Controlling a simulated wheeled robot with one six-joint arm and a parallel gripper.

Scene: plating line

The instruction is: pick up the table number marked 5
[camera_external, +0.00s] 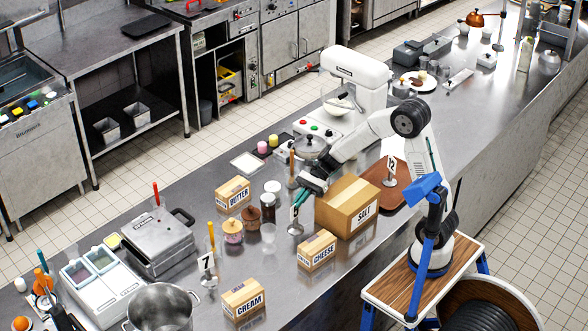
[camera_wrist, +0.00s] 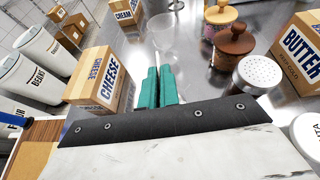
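A table number stand (camera_external: 295,229) with a small white card stands on the steel counter left of the SALT box. Its digit is too small and covered to read. My gripper (camera_external: 301,197) is at the top of this card, its green fingers almost together. In the wrist view my gripper (camera_wrist: 158,72) shows only a thin gap between the fingers, with a pale, thin edge in it. The fingers appear shut on the card, and the stand's base still seems to be on the counter. Other table numbers are a 7 (camera_external: 206,265) and a 2 (camera_external: 391,168).
The SALT box (camera_external: 347,206) is close right of my gripper, the CHEESE box (camera_external: 317,250) in front. A clear glass (camera_wrist: 178,34) is just beyond the fingers.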

